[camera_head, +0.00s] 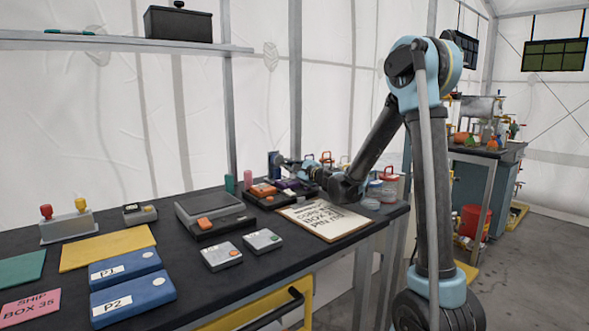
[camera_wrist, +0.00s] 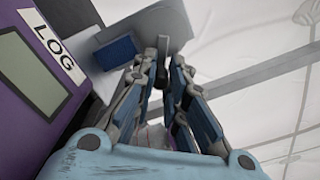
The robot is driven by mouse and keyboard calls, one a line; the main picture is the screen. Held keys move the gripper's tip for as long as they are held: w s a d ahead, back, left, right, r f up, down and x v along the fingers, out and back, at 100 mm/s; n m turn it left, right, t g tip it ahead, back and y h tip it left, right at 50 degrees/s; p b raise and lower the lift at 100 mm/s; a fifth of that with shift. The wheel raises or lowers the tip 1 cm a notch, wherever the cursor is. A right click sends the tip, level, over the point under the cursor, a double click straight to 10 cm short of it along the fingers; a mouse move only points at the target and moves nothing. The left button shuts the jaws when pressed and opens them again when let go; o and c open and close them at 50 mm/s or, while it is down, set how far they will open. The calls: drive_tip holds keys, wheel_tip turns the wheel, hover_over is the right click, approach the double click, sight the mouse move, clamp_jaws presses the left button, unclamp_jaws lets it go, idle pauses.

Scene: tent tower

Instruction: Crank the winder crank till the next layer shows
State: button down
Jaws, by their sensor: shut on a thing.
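My gripper (camera_head: 283,161) reaches over the back of the bench, close to a small dark blue upright thing (camera_head: 273,165) that may be the winder. In the wrist view my gripper (camera_wrist: 168,65) has its fingers close together, shut on a thin grey part that I take for the winder crank; the fingers hide most of it. Just past the fingertips is a grey housing (camera_wrist: 172,24) with a blue block (camera_wrist: 115,53) beside it. The crank's angle and any layer on the winder cannot be made out.
A purple box marked LOG (camera_wrist: 30,75) stands close left of my gripper in the wrist view. A clipboard (camera_head: 328,219), an orange-topped device (camera_head: 263,191) and jars (camera_head: 389,185) crowd the bench around my arm. The white tent wall is behind.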

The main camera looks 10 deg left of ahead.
drive_tip(key=shift+w+d, duration=0.1)
drive_tip(key=shift+w, duration=0.05)
drive_tip(key=c, duration=1.6)
unclamp_jaws()
drive_tip(key=shift+f, duration=0.1)
drive_tip(key=shift+o, duration=0.2)
drive_tip(key=v, duration=1.2)
